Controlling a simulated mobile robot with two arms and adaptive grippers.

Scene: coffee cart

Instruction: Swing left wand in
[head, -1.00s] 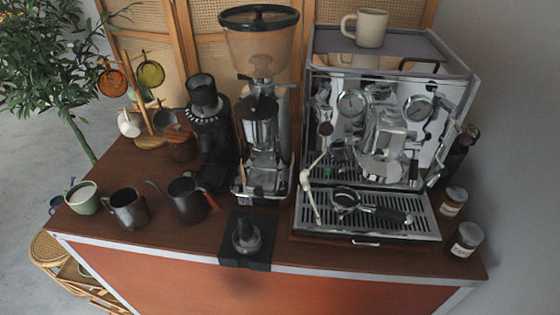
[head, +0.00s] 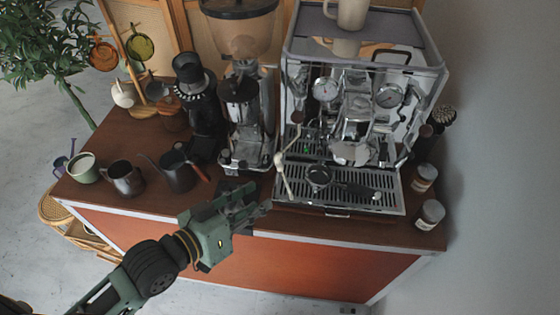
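The espresso machine (head: 365,52) stands at the right of the cart. Its left wand (head: 284,178), thin with a pale grip, hangs at the machine's left front corner and sticks out forward over the left edge of the drip tray (head: 296,195). My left gripper (head: 262,198), green and dark grey, is in front of the cart's edge, below and left of the wand tip and apart from it in the picture. Its fingers point right and look parted, with nothing seen between them. My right gripper is not in view.
A portafilter (head: 320,177) lies on the drip tray. The grinder (head: 240,105) stands left of the machine. A kettle (head: 178,172), a dark jug (head: 125,178) and a pale mug (head: 84,168) stand at left. Two jars (head: 430,213) stand at right. My gripper covers most of the tamping mat.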

